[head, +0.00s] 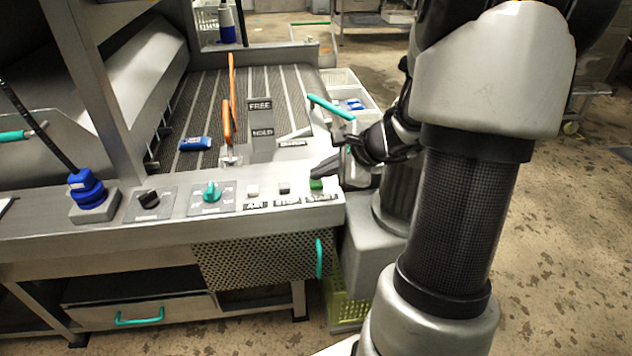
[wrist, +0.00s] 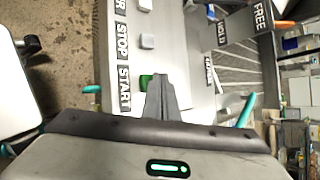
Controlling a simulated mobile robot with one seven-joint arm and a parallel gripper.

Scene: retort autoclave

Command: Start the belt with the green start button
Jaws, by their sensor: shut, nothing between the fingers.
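The green start button (head: 316,184) sits at the right end of the control panel, above the label START. In the wrist view the green button (wrist: 146,81) is partly hidden by my gripper fingers. My gripper (head: 322,168) is shut and empty, with its fingertips just over or beside the button; I cannot tell whether they touch it. The fingers also show in the wrist view (wrist: 158,82). The belt (head: 275,88) lies behind the panel, with a blue pouch (head: 195,143) on it.
A teal selector knob (head: 211,191) and a black knob (head: 148,198) are further left. An orange lever (head: 227,120) stands upright behind, by the FREE and HOLD labels.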

